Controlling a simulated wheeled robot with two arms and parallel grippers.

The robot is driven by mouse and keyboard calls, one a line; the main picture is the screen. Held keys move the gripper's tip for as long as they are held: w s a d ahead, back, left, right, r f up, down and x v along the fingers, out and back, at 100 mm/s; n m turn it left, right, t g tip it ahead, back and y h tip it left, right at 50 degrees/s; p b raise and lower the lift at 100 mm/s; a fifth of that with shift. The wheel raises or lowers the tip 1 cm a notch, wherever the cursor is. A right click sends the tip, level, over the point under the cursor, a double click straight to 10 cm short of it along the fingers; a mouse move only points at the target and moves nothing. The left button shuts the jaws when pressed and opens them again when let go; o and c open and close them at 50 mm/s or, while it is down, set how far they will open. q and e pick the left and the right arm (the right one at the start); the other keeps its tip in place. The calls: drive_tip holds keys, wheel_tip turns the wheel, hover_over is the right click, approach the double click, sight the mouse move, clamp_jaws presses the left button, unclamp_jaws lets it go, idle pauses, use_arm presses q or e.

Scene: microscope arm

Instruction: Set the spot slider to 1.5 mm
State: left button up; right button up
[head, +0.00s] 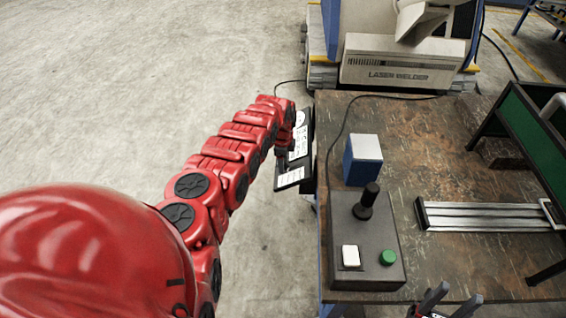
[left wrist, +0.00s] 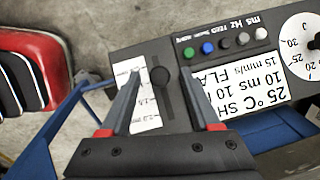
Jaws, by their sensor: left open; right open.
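The black control panel (head: 308,182) hangs at the table's left edge in the head view. In the left wrist view the panel (left wrist: 185,110) carries a slider with a round black knob (left wrist: 160,75) in a dark slot. A white scale label (left wrist: 146,108) lies beside the slot; its marks are small and partly covered, so I cannot read the setting surely. My left gripper (left wrist: 160,73) is open, with one finger on each side of the knob; contact is unclear. In the head view my arm mostly hides it. My right gripper (head: 450,300) is open and empty at the bottom edge.
Coloured buttons (left wrist: 223,43), a white display (left wrist: 255,85) and a round dial (left wrist: 303,48) sit on the panel. On the table stand a joystick box (head: 365,270), a blue-and-white box (head: 363,160) and a metal rail (head: 480,216). A laser welder (head: 400,70) stands behind.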

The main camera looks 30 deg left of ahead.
use_arm(q)
drive_tip(key=shift+f, duration=0.25)
clamp_jaws()
idle(1.4)
